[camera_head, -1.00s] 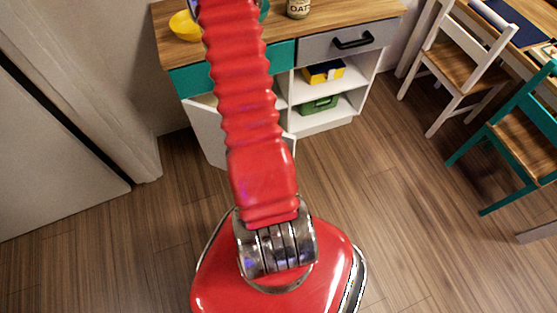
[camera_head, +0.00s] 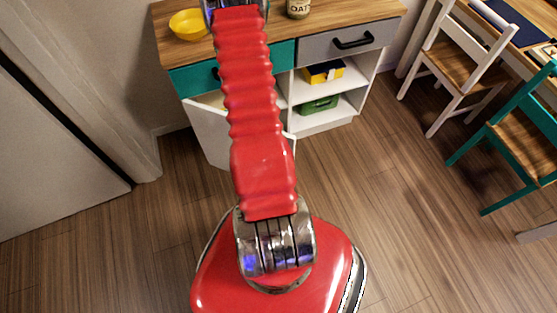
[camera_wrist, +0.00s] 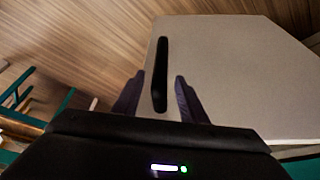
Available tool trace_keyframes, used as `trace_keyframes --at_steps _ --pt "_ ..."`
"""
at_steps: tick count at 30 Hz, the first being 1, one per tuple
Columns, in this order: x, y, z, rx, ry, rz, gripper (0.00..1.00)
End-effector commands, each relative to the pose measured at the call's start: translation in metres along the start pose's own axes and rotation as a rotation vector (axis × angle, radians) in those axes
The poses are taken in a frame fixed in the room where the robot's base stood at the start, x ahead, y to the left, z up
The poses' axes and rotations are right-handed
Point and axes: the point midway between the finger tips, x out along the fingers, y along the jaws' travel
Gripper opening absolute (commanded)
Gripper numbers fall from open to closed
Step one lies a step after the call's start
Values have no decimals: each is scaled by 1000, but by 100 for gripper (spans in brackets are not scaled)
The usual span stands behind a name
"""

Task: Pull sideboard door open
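The white sideboard door (camera_head: 208,135) stands ajar at the lower left of the sideboard, below a teal drawer front, partly hidden by my red arm. In the wrist view the door (camera_wrist: 235,75) is a pale panel with a dark bar handle (camera_wrist: 160,75) along its left side. My gripper (camera_wrist: 158,80) is open, with one dark fingertip on each side of the handle's lower part. I cannot tell whether either finger touches the handle. In the head view the gripper is hidden.
A yellow bowl (camera_head: 188,25) and an oats jar (camera_head: 298,8) stand on the wooden top. The right side has a grey drawer (camera_head: 340,42) and open shelves with a yellow box (camera_head: 324,72) and a green box (camera_head: 318,105). Chairs stand at right; the floor in front is clear.

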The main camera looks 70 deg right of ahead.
Motion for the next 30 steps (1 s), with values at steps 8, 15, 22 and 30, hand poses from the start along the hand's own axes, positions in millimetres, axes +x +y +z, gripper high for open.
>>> trace_keyframes --at_steps 8,15,22,30 --pt "28 0 0 1 -1 1 39" --pt "52 1 0 1 -1 1 39" --pt "73 0 0 2 -1 1 39" --pt "80 0 0 2 0 0 39"
